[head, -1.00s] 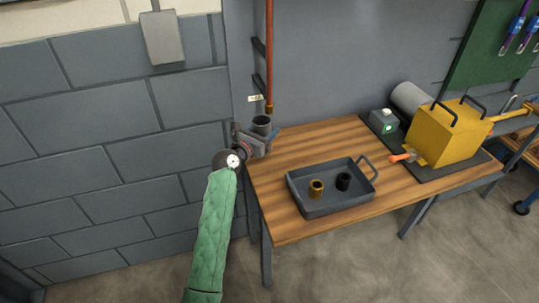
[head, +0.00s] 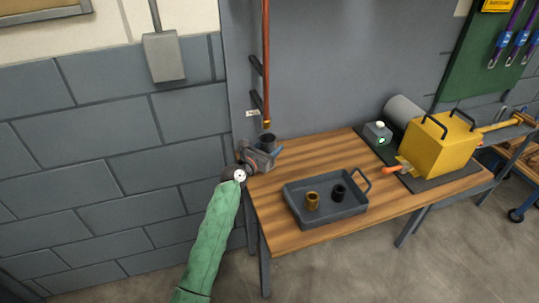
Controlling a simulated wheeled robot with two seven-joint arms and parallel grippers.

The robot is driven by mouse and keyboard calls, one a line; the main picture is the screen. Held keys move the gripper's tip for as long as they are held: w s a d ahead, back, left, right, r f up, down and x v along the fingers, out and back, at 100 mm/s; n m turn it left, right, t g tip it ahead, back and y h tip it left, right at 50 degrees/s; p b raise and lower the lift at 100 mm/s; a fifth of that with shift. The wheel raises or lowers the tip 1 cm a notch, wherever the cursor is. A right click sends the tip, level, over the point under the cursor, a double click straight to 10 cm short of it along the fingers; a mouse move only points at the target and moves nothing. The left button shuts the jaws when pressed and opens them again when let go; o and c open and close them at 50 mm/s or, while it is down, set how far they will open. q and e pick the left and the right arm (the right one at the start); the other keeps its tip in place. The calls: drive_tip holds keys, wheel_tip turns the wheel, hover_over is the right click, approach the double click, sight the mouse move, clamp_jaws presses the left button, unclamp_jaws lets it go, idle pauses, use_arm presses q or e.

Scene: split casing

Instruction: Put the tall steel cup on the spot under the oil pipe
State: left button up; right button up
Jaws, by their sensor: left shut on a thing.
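The tall steel cup (head: 267,140) is a dark grey cylinder with an open top, upright at the table's back left corner. My left gripper (head: 265,155) is shut on it, and its jaws hide the cup's lower part. The copper-coloured oil pipe (head: 266,70) runs down the wall, and its lower end is just above the cup's mouth. The spot under the pipe is hidden by the cup and gripper. I cannot tell whether the cup's base touches the table. My right gripper is not in view.
A grey tray (head: 326,218) on the wooden table (head: 290,238) holds a brass bushing (head: 312,201) and a black bushing (head: 339,192). Bare wood lies between gripper and tray.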

use_arm(q)
drive_tip(key=shift+f, duration=1.8)
drive_tip(key=o, duration=1)
drive_tip(key=shift+a+f, duration=0.1)
drive_tip(key=shift+o, duration=0.6)
